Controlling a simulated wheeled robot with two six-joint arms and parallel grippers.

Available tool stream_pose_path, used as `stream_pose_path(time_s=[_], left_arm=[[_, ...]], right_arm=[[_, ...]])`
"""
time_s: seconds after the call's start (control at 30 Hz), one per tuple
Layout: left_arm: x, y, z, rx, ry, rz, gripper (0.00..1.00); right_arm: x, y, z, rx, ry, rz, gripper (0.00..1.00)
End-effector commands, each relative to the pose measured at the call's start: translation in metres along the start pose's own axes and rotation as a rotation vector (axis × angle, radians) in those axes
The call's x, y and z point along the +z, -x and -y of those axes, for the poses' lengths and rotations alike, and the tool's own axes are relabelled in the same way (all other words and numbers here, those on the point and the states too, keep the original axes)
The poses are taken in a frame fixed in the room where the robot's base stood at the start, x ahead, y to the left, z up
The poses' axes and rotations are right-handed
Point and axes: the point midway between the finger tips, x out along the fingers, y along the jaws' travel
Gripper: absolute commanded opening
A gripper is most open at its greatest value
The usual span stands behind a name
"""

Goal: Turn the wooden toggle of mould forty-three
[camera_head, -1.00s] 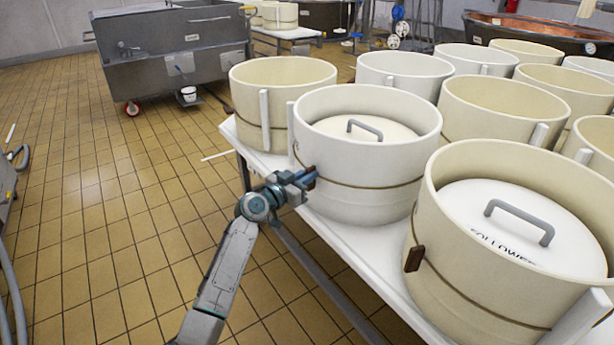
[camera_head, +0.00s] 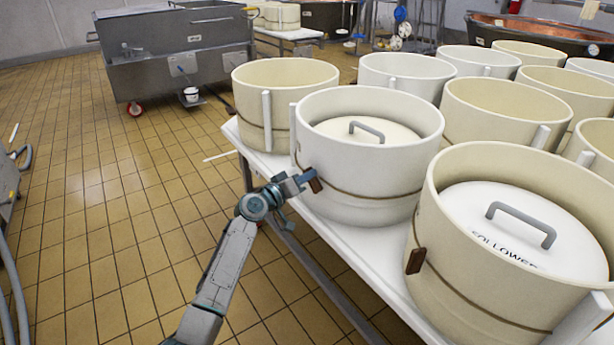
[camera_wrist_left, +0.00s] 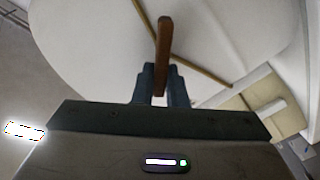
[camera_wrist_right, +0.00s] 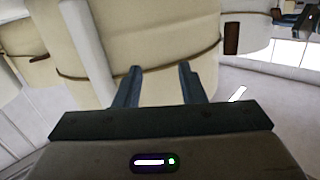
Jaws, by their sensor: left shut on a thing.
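A white mould (camera_head: 362,160) stands at the table's edge, with a dark cord around its side and a brown wooden toggle (camera_head: 316,185) on that cord. My left gripper (camera_head: 305,180) is at this toggle. In the left wrist view the toggle (camera_wrist_left: 164,45) stands between the two close-set fingers, which are shut on its near end. The cord (camera_wrist_left: 205,70) runs slantwise behind it. My right gripper (camera_wrist_right: 159,72) is open and empty, facing a cream mould (camera_wrist_right: 165,35) with a cord. No mould number can be read.
A cream mould (camera_head: 480,285) with its own brown toggle (camera_head: 415,260) and a lid marked FOLLOWER stands nearer on the same white table (camera_head: 385,275). More moulds crowd behind. A grey steel vat (camera_head: 175,65) stands at the back left. The tiled floor (camera_head: 110,220) at left is open.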

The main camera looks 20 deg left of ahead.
Motion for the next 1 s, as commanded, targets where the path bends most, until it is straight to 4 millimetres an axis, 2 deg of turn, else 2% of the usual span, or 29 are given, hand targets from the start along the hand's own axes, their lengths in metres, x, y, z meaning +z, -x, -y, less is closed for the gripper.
stream_pose_path(time_s=[0.37, 0.8, 1.0], left_arm=[[0.001, 0.001, 0.006, -0.002, 0.357, 0.001, 0.0], [0.004, 0.001, 0.012, -0.001, 0.714, 0.001, 0.0], [0.006, 0.001, 0.014, -0.001, 0.81, 0.001, 0.0]], right_arm=[[0.047, 0.02, 0.004, -0.002, -0.037, 0.258, 0.36], [0.106, 0.067, 0.013, -0.015, -0.086, 0.608, 0.36], [0.104, 0.068, 0.012, -0.014, -0.071, 0.636, 0.36]])
